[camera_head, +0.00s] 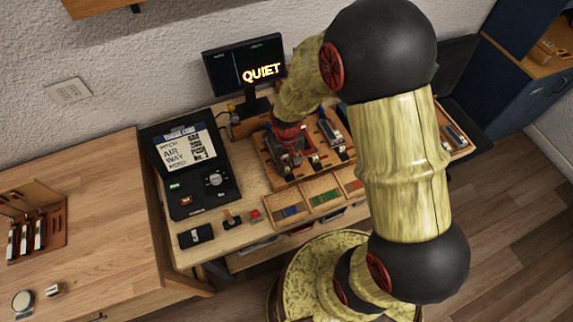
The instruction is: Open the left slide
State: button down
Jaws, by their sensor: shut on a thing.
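My gripper (293,158) is at the left part of a wooden rack (278,178) on the workbench, pointing down. It is shut on the left slide, a greyish piece that is mostly hidden by the gripper, so how far it is open cannot be told. A second, grey slide (330,131) sits on the rack just to the right of my gripper, apart from it. My arm covers the rack's right part.
A monitor (243,68) reading "QUIET" stands behind the rack. A black console (193,168) is to the left. Open wooden trays (323,199) with coloured pieces lie in front. A grey part (455,136) lies right of my arm. The left table is mostly clear.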

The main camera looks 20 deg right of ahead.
aim_at(291, 181)
dwell(0.5)
jog(key=s, duration=0.4)
jog(key=shift+r+p, duration=0.1)
jog(key=shift+p, duration=0.3)
jog(key=c, duration=1.8)
grip_release()
jog(key=shift+o, duration=0.2)
notch_tip(291, 181, up, 12)
